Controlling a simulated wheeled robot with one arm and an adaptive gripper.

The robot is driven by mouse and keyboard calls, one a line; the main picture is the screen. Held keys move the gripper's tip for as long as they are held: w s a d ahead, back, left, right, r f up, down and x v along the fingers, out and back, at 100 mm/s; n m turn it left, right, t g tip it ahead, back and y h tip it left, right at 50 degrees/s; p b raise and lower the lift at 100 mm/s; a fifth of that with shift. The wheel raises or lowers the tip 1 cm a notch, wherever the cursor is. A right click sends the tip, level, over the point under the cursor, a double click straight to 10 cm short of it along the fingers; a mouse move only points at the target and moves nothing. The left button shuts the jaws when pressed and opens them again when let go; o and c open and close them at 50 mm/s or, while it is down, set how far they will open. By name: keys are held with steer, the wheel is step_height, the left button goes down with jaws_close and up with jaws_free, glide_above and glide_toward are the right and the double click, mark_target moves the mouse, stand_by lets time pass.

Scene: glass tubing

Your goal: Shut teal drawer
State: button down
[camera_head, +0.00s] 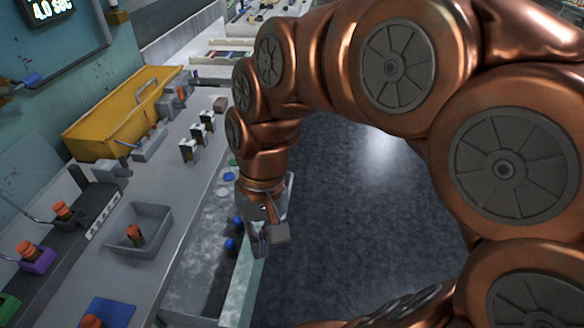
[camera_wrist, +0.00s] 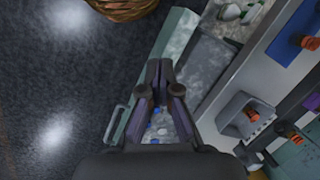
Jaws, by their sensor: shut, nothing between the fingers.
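The teal drawer stands open beneath the grey counter, jutting toward the floor aisle. Its pale teal front (camera_head: 243,285) shows in the head view, and also in the wrist view (camera_wrist: 178,32), with a thin handle (camera_wrist: 113,124) on its outer side. Inside lie several blue caps (camera_head: 231,244) and pale discs. My gripper (camera_head: 268,246) is over the drawer's front edge in the head view. In the wrist view its fingers (camera_wrist: 159,70) are together and empty, pointing along the drawer near the front. I cannot tell whether they touch it. The gripper hides part of the drawer front.
The counter carries a grey bin (camera_head: 139,229), a yellow box (camera_head: 125,112) and several small orange-topped items. Dark floor (camera_head: 350,220) right of the drawer is clear.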

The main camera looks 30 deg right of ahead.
steer(key=w+m+t+y+b, duration=0.1)
steer(key=w+m+y+b, duration=0.3)
steer(key=w, duration=1)
steer(key=w+d+f+m+t+y+b, duration=0.25)
steer(key=w+d+m, duration=0.35)
steer(key=w+d, duration=0.3)
steer(key=w+d+f+m+t+h+b, duration=0.15)
steer(key=d+f+m, duration=0.35)
steer(key=d, duration=0.5)
steer(key=w+d+f+m+t+b, duration=0.1)
steer(key=w+d+f+m+b, duration=0.25)
steer(key=d, duration=0.55)
steer(key=w+d+f+m+t+b, duration=0.1)
steer(key=w+d+f+m+t, duration=0.1)
steer(key=d+f+m, duration=0.6)
steer(key=w+a+f+n, duration=0.2)
steer(key=w+a+f, duration=0.3)
steer(key=w+a, duration=0.1)
steer(key=shift+w+f+n, duration=0.2)
steer(key=shift+w+n, duration=0.15)
steer(key=shift+w, duration=0.2)
